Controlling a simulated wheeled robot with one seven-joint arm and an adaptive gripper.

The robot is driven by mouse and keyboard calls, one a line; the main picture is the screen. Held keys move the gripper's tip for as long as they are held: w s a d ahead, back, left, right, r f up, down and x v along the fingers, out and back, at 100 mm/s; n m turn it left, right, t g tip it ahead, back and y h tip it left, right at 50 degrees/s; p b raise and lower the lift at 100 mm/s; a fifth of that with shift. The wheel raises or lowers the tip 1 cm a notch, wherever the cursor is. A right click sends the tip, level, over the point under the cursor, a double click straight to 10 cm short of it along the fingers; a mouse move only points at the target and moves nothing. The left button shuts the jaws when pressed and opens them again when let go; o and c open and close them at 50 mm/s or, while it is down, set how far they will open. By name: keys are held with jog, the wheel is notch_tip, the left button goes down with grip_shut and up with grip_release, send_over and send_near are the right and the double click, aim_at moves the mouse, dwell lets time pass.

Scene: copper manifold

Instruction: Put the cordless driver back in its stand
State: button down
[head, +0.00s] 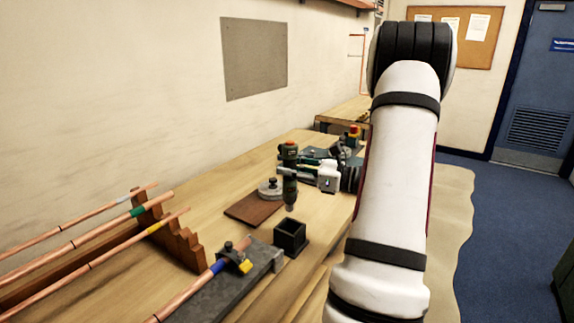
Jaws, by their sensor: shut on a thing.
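The cordless driver (290,187) is dark with a green upper part and hangs upright, nose down, in the middle of the head view. My gripper (292,169) reaches in from the right and is shut on the driver's body; its fingertips are partly hidden. The stand, seemingly the square black open-topped box (290,240), sits on the bench below and in front of the driver. The driver's tip shows just above the box in the picture, apart from it. The box looks empty, but its bottom is dark.
A brown board (248,209) and a round grey piece (268,188) lie behind the box. A grey block with a clamp (235,258) is left of it. Copper pipes (90,238) rest on a notched wooden rack (170,232). Several tools clutter the bench (318,208) farther back.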

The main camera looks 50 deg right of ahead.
aim_at(290, 210)
jog(key=shift+f+b, duration=3.1)
jog(key=shift+f, duration=2.65)
jog(key=c, duration=1.1)
grip_release()
jog(key=shift+f, duration=0.1)
jog(key=v, duration=1.2)
